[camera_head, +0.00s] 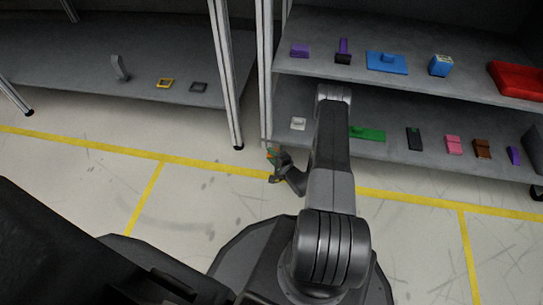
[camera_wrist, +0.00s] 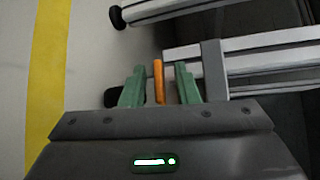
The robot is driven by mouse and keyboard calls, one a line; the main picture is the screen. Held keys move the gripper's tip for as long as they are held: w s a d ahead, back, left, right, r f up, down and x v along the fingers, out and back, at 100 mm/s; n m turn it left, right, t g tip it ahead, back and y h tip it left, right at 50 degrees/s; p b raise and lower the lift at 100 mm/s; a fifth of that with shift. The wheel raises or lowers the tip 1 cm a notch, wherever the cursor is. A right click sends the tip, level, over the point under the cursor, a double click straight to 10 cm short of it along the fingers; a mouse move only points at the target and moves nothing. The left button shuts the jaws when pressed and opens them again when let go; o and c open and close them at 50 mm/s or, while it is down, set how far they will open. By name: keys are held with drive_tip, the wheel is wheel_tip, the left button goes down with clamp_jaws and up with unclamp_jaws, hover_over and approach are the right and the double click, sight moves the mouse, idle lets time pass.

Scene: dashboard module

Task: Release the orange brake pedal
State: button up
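The orange brake pedal (camera_wrist: 158,82) shows as narrow upright orange parts between the green fingers of my gripper (camera_wrist: 161,88) in the wrist view. The fingers stand close on either side of it, and it appears held; the contact faces are not clearly visible. In the head view my gripper (camera_head: 274,163) is small, low in front of the shelf post, with green and orange bits at its end. Most of the pedal's shape is hidden there.
A two-level grey shelf (camera_head: 380,83) at the right holds several small parts, including a white one (camera_head: 298,124) and a green plate (camera_head: 367,133). A grey table (camera_head: 60,72) stands at the left. Yellow lines (camera_head: 200,163) mark the open floor. Shelf rails (camera_wrist: 260,50) show close ahead in the wrist view.

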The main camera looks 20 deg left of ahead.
drive_tip(key=p+v, duration=0.4)
drive_tip(key=v, duration=1)
drive_tip(key=shift+w+a, duration=0.1)
drive_tip(key=b+x, duration=0.4)
drive_tip(key=x, duration=1)
drive_tip(key=p+v, duration=0.4)
drive_tip(key=v, duration=1)
drive_tip(key=b+x, duration=0.2)
drive_tip(key=x, duration=0.5)
drive_tip(key=b+x, duration=0.2)
drive_tip(key=x, duration=0.5)
drive_tip(key=shift+f, duration=0.25)
drive_tip(key=shift+s+f+n+t+y+b, duration=0.2)
drive_tip(key=shift+f+n+t+y+b, duration=0.15)
drive_tip(key=shift+n+y, duration=0.35)
